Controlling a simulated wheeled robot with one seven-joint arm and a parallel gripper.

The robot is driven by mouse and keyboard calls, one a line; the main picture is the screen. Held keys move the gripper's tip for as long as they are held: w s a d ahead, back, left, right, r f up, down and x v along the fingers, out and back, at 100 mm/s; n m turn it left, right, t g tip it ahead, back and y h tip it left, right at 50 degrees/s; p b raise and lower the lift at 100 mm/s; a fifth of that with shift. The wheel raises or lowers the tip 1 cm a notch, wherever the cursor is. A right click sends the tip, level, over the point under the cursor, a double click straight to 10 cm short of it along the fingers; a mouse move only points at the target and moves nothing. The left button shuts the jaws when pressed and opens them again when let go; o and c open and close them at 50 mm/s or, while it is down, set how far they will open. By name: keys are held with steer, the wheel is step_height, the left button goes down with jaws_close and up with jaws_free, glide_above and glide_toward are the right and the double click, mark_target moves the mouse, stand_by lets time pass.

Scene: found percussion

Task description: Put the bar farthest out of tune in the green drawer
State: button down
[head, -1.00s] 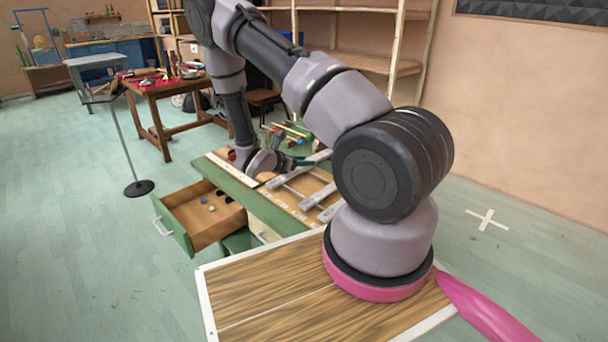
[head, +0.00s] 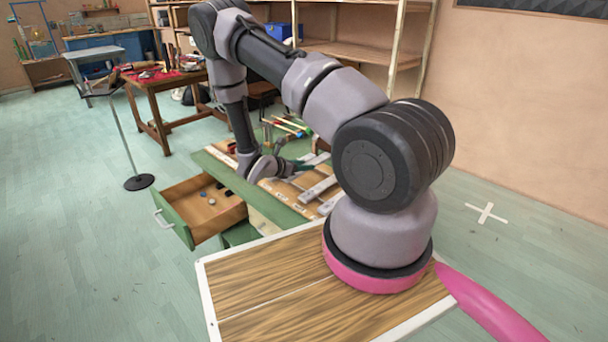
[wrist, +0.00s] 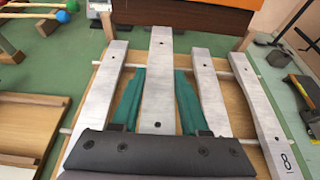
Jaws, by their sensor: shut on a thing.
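My gripper (head: 300,166) is low over the bench with the row of bars in the head view. In the wrist view its green fingers (wrist: 159,90) are shut on the second bar from the left (wrist: 160,60), a pale grey bar with a dark hole near its far end. The green drawer (head: 178,222) is open.
A few small dark and blue items lie inside the drawer. Mallets (wrist: 45,12) with coloured heads are at the top left of the wrist view. A wooden table with a red cloth (head: 165,76) and a thin stand (head: 128,140) are farther back.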

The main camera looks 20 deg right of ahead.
steer(key=shift+f, duration=1.65)
steer(key=shift+f, duration=0.15)
steer(key=shift+c, duration=2.1)
jaws_free()
steer(key=shift+d, duration=0.1)
